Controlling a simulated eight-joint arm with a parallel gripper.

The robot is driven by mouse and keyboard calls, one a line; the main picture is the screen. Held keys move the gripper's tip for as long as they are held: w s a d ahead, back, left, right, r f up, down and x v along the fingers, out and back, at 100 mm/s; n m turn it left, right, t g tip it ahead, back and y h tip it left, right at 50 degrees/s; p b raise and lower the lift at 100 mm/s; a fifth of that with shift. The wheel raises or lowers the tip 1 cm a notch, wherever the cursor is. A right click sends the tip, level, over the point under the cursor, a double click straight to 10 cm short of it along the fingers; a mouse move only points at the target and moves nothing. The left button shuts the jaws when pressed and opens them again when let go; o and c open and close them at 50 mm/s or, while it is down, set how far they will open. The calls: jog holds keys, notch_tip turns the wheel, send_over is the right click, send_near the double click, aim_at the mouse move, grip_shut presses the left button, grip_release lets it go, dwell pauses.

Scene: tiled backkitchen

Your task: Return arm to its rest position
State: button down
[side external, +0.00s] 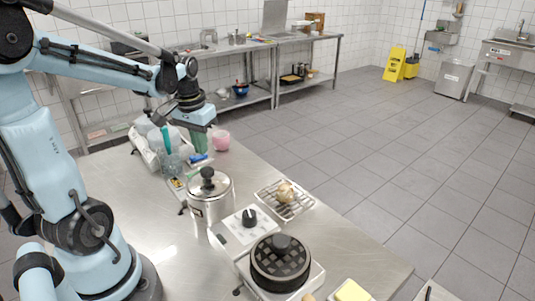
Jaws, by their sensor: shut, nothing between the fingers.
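My light blue arm stands at the left in the side external view and reaches right over the steel table (120,200). My gripper (199,140) points down above the far part of the table, close to a greenish container and a pink cup (221,141). It is shut and holds nothing. The fingertips are small and partly lost against the greenish container behind or below them, so I cannot tell whether they touch it.
A steel pot (211,202) with a black-knobbed lid stands mid-table. Nearby are a wire rack (300,207) with a roundish brown item, and a hotplate with a dark lidded pan (280,266). A clear container (171,164) stands near the gripper. The front-left table is bare.

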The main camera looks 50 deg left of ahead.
jog(key=d+t, duration=0.1)
jog(key=d, duration=0.2)
jog(key=d+r+m, duration=0.1)
jog(key=d, duration=0.2)
jog(key=w+d+m+t, duration=0.1)
jog(key=d, duration=0.2)
jog(key=shift+w+d+r+t, duration=0.1)
jog(key=shift+d+r+t, duration=0.2)
jog(key=shift+d+r, duration=0.1)
jog(key=s+d+m+t, duration=0.1)
jog(key=d+m+t, duration=0.1)
jog(key=d, duration=0.7)
jog(key=shift+r+m+t+h, duration=0.15)
jog(key=shift+m+t+h, duration=0.25)
jog(key=shift+t, duration=0.3)
